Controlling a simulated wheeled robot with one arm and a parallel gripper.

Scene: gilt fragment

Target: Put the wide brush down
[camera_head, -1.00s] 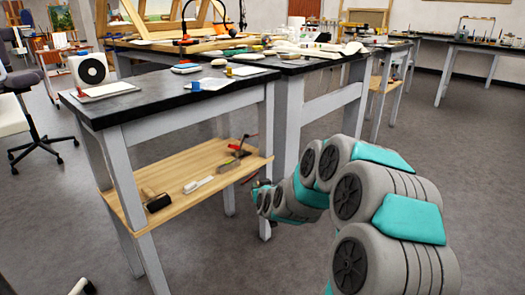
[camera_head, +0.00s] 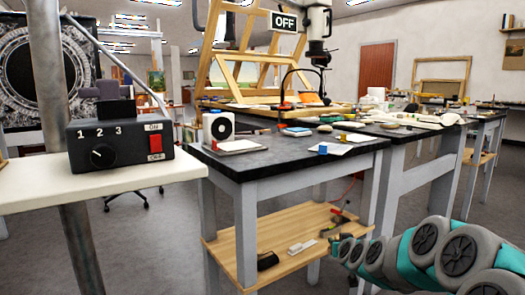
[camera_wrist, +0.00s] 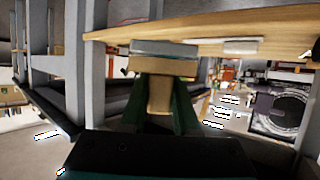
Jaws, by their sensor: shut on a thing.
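My gripper (camera_wrist: 158,112) shows in the wrist view with two dark green fingers shut on the wide brush (camera_wrist: 162,65). The brush has a wooden handle between the fingers and a broad grey-and-wood head beyond them. Its head overlaps the edge of the light wooden shelf (camera_wrist: 275,25) in the picture; I cannot tell whether they touch. In the head view my arm reaches in from the lower right, its end beside the right end of the shelf (camera_head: 283,226). The fingers and held brush cannot be made out there.
On the shelf lie a dark roller-like thing (camera_head: 267,261), a white thing (camera_head: 296,248) and dark tools (camera_head: 340,218) at the right end. Grey table legs (camera_head: 246,240) flank it. A switch box (camera_head: 120,142) stands on a white surface at left. The shelf's middle front has bare room.

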